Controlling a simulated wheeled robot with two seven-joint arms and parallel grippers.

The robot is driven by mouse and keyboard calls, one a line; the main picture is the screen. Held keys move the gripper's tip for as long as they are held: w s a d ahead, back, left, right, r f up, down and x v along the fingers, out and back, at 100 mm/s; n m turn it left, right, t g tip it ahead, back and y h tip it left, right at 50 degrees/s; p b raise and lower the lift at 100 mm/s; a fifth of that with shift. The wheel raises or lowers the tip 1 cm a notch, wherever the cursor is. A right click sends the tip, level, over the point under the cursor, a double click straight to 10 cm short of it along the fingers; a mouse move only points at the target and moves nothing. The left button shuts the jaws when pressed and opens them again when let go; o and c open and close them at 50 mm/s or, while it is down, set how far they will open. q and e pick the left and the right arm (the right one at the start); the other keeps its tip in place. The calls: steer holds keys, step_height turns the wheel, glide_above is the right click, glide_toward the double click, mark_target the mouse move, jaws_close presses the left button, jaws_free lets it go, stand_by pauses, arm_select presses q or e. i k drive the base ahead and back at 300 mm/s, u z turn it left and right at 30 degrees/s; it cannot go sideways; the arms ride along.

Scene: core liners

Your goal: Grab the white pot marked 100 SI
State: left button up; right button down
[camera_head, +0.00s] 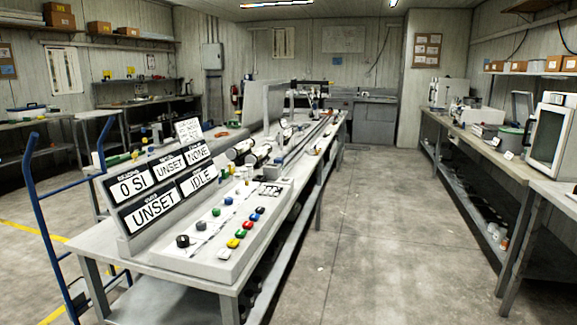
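No pot with a readable 100 SI mark shows in the head view. A small pale item (247,173) stands on the long bench behind the control panel, too small to identify. On the right bench, a grey-green pot (512,138) stands beside a microwave-like box, with a small white label or card (508,155) in front of it; I cannot read it. The sign board (158,190) on the near bench reads 0 SI, UNSET, NONE, UNSET and IDLE. Neither of my grippers is in view.
The control panel (226,228) carries several coloured buttons and knobs at the near end of the long bench. A blue hand truck (40,215) stands at left. The floor aisle (385,240) between the long bench and right bench (470,150) is clear.

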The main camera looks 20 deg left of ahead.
mark_target(250, 167)
steer(key=z, duration=0.55)
steer(key=i, duration=2.25)
steer(key=u, duration=0.75)
steer(key=i, duration=1.25)
steer(key=u, duration=1.55)
steer(key=i, duration=0.3)
steer(key=u, duration=0.2)
